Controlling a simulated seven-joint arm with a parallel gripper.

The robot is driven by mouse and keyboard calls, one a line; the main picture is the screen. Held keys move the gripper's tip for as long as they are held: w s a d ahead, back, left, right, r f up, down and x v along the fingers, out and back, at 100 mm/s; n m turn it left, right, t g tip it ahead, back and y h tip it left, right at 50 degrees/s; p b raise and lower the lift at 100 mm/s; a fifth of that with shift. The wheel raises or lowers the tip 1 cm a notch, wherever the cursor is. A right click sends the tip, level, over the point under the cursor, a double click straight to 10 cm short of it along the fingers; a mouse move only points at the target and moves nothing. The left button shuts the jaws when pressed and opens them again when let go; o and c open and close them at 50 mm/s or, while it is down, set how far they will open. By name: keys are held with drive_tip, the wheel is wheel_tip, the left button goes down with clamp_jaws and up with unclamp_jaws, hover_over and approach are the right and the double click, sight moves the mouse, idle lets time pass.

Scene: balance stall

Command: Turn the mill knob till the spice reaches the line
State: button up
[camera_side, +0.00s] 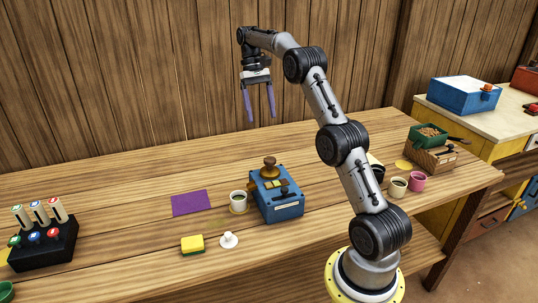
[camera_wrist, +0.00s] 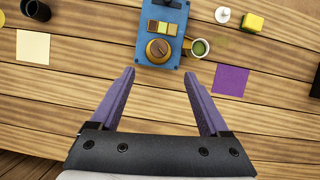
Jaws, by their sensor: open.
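The mill is a blue box (camera_side: 283,207) on the plank table, with a round brown knob (camera_side: 270,167) on top. In the wrist view the mill (camera_wrist: 174,12) lies ahead, its brown knob (camera_wrist: 158,50) at the near end beside three coloured squares. A small white cup (camera_side: 238,198) stands beside the mill; its inside looks green in the wrist view (camera_wrist: 200,48). I cannot make out a line on it. My gripper (camera_side: 259,117) is open and empty, high above the table. In the wrist view its purple fingertips (camera_wrist: 160,72) lie apart, just short of the knob.
A purple mat (camera_side: 191,203), a yellow sponge-like block (camera_side: 192,244) and a white knobbed piece (camera_side: 228,240) lie near the cup. A black rack (camera_side: 45,246) holds several vials at left. A pink cup (camera_side: 417,182) and a green-topped crate (camera_side: 430,158) stand at right.

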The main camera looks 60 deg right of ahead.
sight(270, 159)
drive_tip(key=x, duration=1.3)
drive_tip(key=shift+s+f, duration=0.1)
drive_tip(key=shift+f, duration=0.25)
clamp_jaws()
drive_tip(key=m+t, duration=0.1)
drive_tip(key=m, duration=0.3)
drive_tip(key=shift+d+y, duration=0.1)
drive_tip(key=shift+y, duration=0.3)
unclamp_jaws()
drive_tip(key=shift+r, duration=0.1)
drive_tip(key=v, duration=1.3)
drive_tip(key=shift+s+d+r, duration=0.2)
drive_tip(key=shift+r, duration=0.2)
